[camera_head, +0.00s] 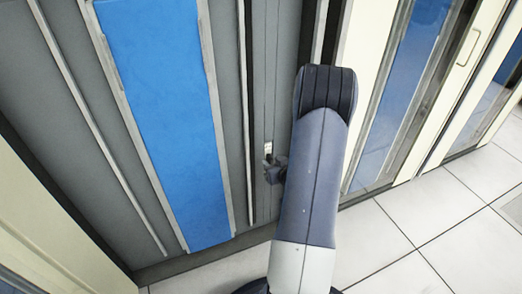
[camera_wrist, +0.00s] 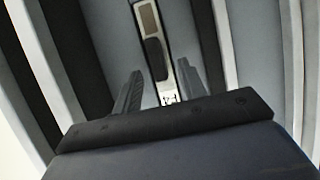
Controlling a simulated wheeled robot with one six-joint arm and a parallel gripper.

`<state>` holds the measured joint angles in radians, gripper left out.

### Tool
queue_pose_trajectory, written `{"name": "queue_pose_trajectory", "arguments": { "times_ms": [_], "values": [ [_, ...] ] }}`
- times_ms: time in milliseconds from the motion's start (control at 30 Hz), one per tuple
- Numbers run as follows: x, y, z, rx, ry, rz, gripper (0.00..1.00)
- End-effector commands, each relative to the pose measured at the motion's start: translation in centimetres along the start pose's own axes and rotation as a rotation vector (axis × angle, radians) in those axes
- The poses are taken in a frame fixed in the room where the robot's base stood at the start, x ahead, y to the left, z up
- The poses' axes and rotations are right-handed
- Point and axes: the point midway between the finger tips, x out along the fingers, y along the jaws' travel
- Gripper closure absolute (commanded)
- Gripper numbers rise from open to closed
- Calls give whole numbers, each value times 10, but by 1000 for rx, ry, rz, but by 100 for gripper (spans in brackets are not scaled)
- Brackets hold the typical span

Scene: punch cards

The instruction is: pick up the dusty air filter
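I cannot pick out a dusty air filter for certain in either view. My gripper (camera_wrist: 160,68) shows in the wrist view with its two dark fingers apart and no object held between them. Beyond the fingers is a narrow pale latch plate (camera_wrist: 147,18) with a tan patch and a dark oval part, set upright in a grey cabinet front. In the head view my arm crosses the middle and hides most of the gripper. A small pale label or latch part (camera_head: 267,147) shows just left of the arm, with a dark piece below it.
A grey cabinet front (camera_head: 75,110) with a long blue panel (camera_head: 160,110) stands left of my arm. Cream-framed doors with glass (camera_head: 400,90) stand at the right, one with a handle (camera_head: 468,48). The tiled floor (camera_head: 450,230) is clear at the lower right.

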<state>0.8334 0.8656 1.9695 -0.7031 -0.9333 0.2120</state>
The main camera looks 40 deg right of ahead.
Motion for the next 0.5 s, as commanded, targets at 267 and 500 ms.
{"name": "queue_pose_trajectory", "arguments": {
  "times_ms": [267, 500],
  "values": [
    [7, 0, 0, 1, 0, 0, 60],
    [7, 0, 0, 1, 0, 0, 76]
  ]
}}
